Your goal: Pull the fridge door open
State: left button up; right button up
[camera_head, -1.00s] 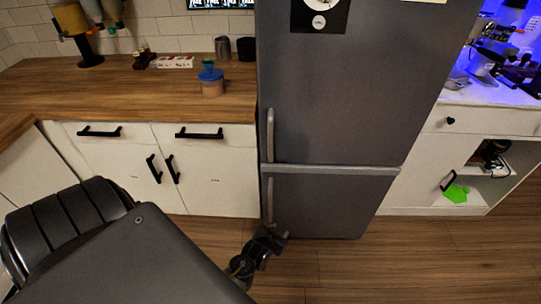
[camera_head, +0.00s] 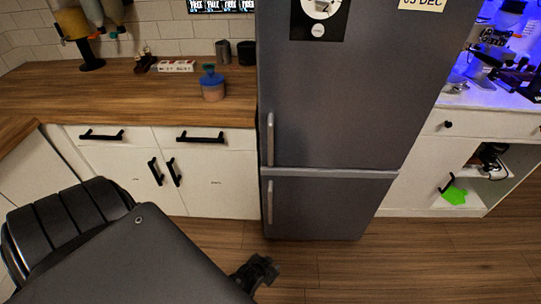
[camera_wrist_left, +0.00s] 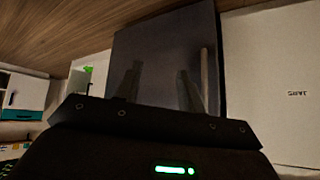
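The tall grey fridge (camera_head: 345,110) stands in the middle of the head view, with both doors shut. A pale upright handle (camera_head: 270,140) is on the left edge of the upper door, and a second handle (camera_head: 269,202) is on the lower door (camera_head: 320,208). My left gripper (camera_head: 264,268) is low, in front of the fridge and apart from it. In the left wrist view its two fingers (camera_wrist_left: 158,85) are spread with nothing between them. That view shows the dark fridge front (camera_wrist_left: 155,50) and one handle (camera_wrist_left: 205,78) beside the right-hand finger. My right gripper is not in view.
White cabinets (camera_head: 215,180) with black handles and a wooden counter (camera_head: 130,95) stand left of the fridge. At right is a white cabinet (camera_head: 430,165) with an open shelf holding a green item (camera_head: 455,195). The wooden floor (camera_head: 400,265) is clear.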

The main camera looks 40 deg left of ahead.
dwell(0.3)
pick_arm(q)
jog(key=s+f+g, duration=0.2)
jog(key=s+f, duration=0.3)
jog(key=s, duration=0.5)
jog(key=s+f+m+g, duration=0.1)
jog(key=s+f, duration=0.4)
jog(key=s, duration=0.6)
jog(key=s+f+m+g, duration=0.1)
jog(key=s+f+g, duration=0.3)
jog(key=s, duration=0.6)
jog(key=shift+s+f+h, duration=0.2)
jog(key=shift+f+h, duration=0.2)
jog(key=shift+f, duration=0.15)
jog(key=shift+d, duration=0.1)
